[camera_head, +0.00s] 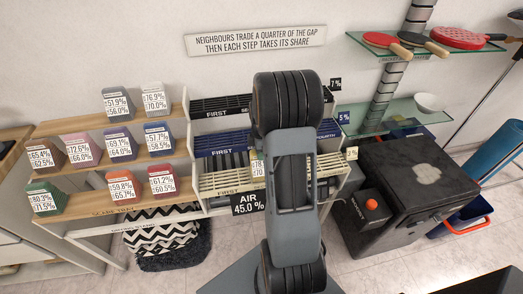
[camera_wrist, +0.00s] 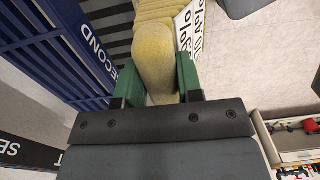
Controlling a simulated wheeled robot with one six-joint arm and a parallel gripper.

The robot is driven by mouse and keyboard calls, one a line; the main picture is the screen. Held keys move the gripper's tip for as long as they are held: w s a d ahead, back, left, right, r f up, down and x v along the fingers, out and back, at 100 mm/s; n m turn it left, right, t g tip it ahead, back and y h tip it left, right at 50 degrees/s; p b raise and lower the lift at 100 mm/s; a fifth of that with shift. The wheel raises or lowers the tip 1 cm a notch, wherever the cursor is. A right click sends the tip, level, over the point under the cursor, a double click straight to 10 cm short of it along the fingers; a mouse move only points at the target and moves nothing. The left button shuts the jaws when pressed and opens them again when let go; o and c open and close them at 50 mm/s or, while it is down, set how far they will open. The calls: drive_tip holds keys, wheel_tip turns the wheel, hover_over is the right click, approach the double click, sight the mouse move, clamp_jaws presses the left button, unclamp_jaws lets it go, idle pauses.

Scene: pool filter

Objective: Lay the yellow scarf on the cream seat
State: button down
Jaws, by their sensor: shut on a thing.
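The yellow scarf (camera_wrist: 155,45), a rounded, soft-looking yellow piece with a white number label, sits between the green fingers of my gripper (camera_wrist: 157,75) in the wrist view. My gripper is shut on it. In the head view only a small part of the scarf (camera_head: 257,168) with its label shows at the left edge of my arm; my arm hides the gripper. The cream seat (camera_head: 222,181) is the lowest slatted rack, marked FIRST, with its right part behind my arm. The scarf appears over or near the rack's right part; I cannot tell whether they touch.
A blue slatted rack (camera_head: 222,142) and a black one (camera_head: 217,107) rise behind the cream seat. Shelves with several labelled coloured blocks (camera_head: 120,146) stand at left. A dark box (camera_head: 408,180) stands at right, below glass shelves (camera_head: 405,115). An AIR 45.0 % sign (camera_head: 248,203) hangs in front.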

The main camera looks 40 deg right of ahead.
drive_tip(key=shift+f, duration=0.3)
idle(0.4)
drive_tip(key=c, duration=0.7)
unclamp_jaws()
wheel_tip(320, 180, up, 14)
drive_tip(key=shift+w+f, duration=0.1)
idle(0.4)
